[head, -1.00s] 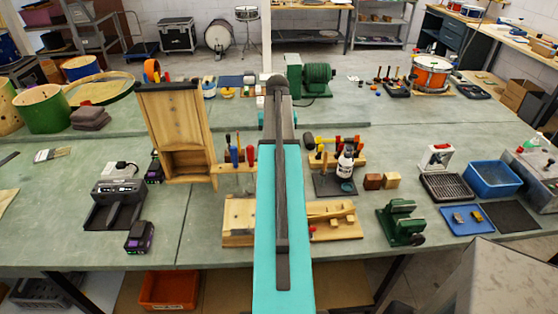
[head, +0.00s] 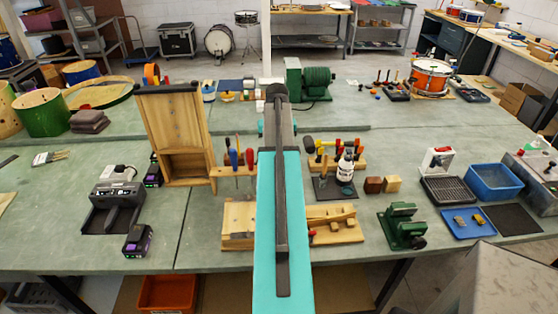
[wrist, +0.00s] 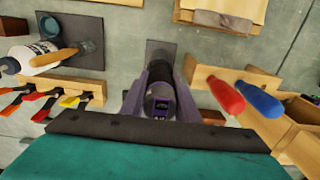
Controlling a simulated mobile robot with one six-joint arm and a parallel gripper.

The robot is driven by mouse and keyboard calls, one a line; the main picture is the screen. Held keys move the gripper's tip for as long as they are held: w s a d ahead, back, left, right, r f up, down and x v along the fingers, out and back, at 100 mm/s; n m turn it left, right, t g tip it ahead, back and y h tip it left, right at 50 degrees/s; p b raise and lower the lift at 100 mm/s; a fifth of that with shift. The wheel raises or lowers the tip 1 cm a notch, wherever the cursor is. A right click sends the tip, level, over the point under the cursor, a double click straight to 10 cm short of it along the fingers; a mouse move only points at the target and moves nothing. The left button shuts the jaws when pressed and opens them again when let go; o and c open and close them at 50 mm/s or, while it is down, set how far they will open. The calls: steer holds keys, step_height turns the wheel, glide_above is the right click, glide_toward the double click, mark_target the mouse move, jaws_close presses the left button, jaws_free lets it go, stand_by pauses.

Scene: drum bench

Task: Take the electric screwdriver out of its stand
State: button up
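In the wrist view a dark, upright cylinder with a purple-marked near end, which looks like the electric screwdriver (wrist: 161,97), stands over a dark plate on the bench, seemingly its stand (wrist: 161,50). My gripper (wrist: 161,88) has its two grey-purple fingers on either side of the dark cylinder. The fingers look spread, and I see no clear grip on it. In the head view my teal and dark arm hides the screwdriver, stand and gripper.
A wooden rack with red and blue-handled screwdrivers (wrist: 240,98) stands close on the right in the wrist view. On the left are a white bottle (wrist: 35,57) and a rack of coloured-handled tools (wrist: 45,95). A wooden board (wrist: 225,12) lies at the top.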

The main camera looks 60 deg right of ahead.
jaws_close()
step_height(320, 180, up, 9)
steer(key=p, duration=0.5)
steer(key=shift+r+p, duration=0.1)
steer(key=shift+p, duration=0.2)
steer(key=shift+r, duration=0.4)
steer(key=shift+r, duration=0.15)
steer(key=shift+r, duration=0.35)
